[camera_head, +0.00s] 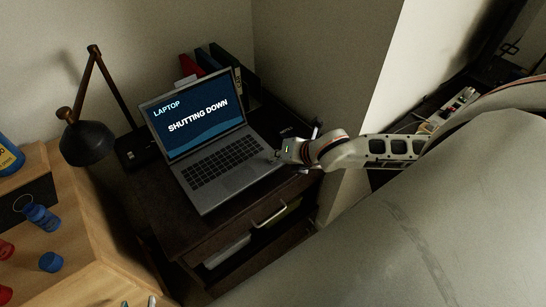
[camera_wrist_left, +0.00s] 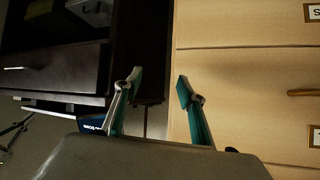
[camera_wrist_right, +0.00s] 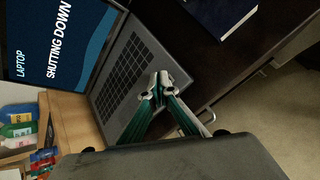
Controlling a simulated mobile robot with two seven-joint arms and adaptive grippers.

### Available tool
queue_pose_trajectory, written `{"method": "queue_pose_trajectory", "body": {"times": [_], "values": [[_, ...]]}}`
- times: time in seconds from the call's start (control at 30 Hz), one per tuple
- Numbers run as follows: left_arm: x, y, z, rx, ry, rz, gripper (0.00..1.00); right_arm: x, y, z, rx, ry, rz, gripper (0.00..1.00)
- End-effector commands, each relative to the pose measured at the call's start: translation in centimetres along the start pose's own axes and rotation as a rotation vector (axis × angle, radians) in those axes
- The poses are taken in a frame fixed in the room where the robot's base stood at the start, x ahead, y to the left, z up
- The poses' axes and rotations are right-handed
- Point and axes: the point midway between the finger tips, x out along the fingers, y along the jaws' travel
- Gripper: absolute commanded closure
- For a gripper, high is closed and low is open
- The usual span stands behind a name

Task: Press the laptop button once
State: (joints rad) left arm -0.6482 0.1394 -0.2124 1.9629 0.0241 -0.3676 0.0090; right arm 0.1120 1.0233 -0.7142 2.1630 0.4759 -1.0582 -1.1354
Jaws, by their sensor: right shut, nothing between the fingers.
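The open grey laptop (camera_head: 240,180) stands on a dark cabinet, and its screen (camera_head: 195,115) reads "LAPTOP" and "SHUTTING DOWN". The right wrist view also shows the laptop (camera_wrist_right: 128,52). My right gripper (camera_head: 275,154) is at the right side of the laptop's keyboard deck. Its fingertips (camera_wrist_right: 161,84) are shut together with nothing between them. I cannot tell whether they touch the deck. I cannot make out the laptop button; the fingertips may hide it. My left gripper (camera_wrist_left: 156,85) is open and empty in front of wooden drawers, with only its tips at the head view's bottom edge.
A black desk lamp (camera_head: 88,140) stands left of the laptop. Upright books (camera_head: 205,60) are behind the screen. A wooden unit (camera_head: 85,215) at left holds blue and red bottles. The dark cabinet (camera_head: 190,240) has a drawer with a light handle. A wall is at right.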

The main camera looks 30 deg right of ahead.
Motion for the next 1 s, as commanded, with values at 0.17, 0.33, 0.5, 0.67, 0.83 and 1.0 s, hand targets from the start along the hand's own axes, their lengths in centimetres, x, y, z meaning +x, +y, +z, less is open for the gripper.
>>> {"method": "queue_pose_trajectory", "body": {"times": [0.17, 0.33, 0.5, 0.67, 0.83, 1.0], "values": [[-0.1, 0.0, -0.2, 0.000, 0.001, 0.000, 0.60, -0.1, 0.2, 0.3, -0.001, -0.004, 0.002, 1.00], [-0.1, 0.0, -0.2, 0.000, 0.001, 0.000, 0.60, -0.2, 0.3, 0.4, -0.002, -0.006, 0.004, 1.00], [-0.5, -0.1, -0.5, 0.000, -0.003, 0.001, 0.60, -0.7, 0.7, 0.9, -0.002, -0.008, 0.004, 1.00], [-1.1, -0.1, -1.3, 0.000, -0.007, 0.001, 0.60, -1.8, 1.4, 1.7, -0.003, -0.009, 0.004, 1.00], [-1.2, -0.2, -1.5, -0.001, -0.005, 0.001, 0.60, -2.7, 2.2, 2.3, -0.004, -0.010, 0.007, 1.00], [-1.2, -0.2, -1.5, -0.001, -0.005, 0.001, 0.60, -3.6, 2.8, 3.0, -0.004, -0.010, 0.006, 1.00]]}}
